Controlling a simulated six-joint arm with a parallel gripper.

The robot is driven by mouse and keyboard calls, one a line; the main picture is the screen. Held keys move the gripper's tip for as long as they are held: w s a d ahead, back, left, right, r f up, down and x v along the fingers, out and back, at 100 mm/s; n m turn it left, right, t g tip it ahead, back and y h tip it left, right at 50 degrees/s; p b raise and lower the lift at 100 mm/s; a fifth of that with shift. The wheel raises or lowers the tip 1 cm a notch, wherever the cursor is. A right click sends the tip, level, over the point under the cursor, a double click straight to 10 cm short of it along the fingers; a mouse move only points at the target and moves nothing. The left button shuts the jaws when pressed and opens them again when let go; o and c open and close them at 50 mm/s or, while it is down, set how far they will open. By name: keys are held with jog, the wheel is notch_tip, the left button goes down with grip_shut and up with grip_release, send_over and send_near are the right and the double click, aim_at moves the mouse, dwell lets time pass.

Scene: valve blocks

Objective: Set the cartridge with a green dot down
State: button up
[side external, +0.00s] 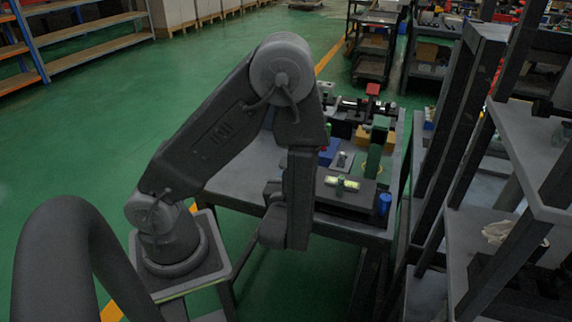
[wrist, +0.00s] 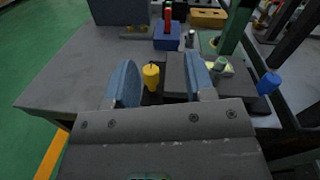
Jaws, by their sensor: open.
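My gripper (wrist: 162,80) is open in the wrist view, with its blue-grey fingers spread apart. A yellow cylinder (wrist: 151,77) stands upright in the space between the fingers, closer to the left one and apart from both. A pale green-topped piece (wrist: 220,66) stands just right of the right finger. A blue cylinder (wrist: 268,83) stands farther right; it also shows in the side view (side external: 384,203). I cannot make out a green dot on any piece. In the side view my arm hides the yellow cylinder and most of the gripper.
A blue block (wrist: 167,39) with a red-topped piece (wrist: 168,18) stands behind, with a green post (wrist: 236,30) to its right. A dark block (side external: 345,193) lies near the table's front edge. The grey table (wrist: 70,78) is bare at left.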

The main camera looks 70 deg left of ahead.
jog(key=s+r+n+g+h, duration=0.3)
jog(key=s+r+n+g, duration=0.2)
jog(key=s+n+g, duration=0.9)
jog(key=w+d+r+n+t+h, duration=0.3)
jog(key=d+n+h, duration=0.2)
jog(key=n+h, duration=0.1)
jog(key=shift+n+h, duration=0.4)
jog(key=shift+o, duration=0.6)
jog(key=w+d+r+n+t+h, duration=0.1)
jog(key=d+r+n+t+h, duration=0.2)
jog(key=r, duration=0.4)
jog(key=shift+w+d+r+t+h, duration=0.4)
jog(key=shift+d+t+h, duration=0.2)
jog(key=shift+d+t, duration=0.45)
